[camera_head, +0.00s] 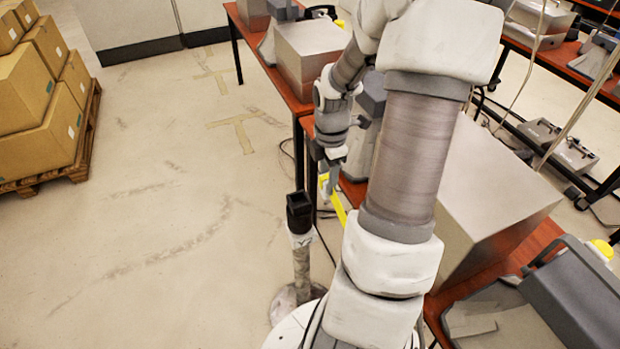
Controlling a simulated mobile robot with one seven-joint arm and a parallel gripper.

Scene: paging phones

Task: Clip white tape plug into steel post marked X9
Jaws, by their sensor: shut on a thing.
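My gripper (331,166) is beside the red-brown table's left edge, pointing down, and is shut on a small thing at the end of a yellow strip. I take this to be the tape plug, but its shape and colour are too small to make out. The yellow strip (338,206) hangs from the fingers and passes behind my arm. A post (301,265) with a square black head (299,213) and a pale wrap below it stands upright on the floor, below and left of my gripper, apart from it. No X9 marking is readable.
A red-brown table (301,103) with large grey metal boxes (310,55) runs along the right of my gripper. Cartons (42,95) on a wooden pallet (80,160) stand at the far left. The floor between pallet and post is clear. My arm hides part of the table.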

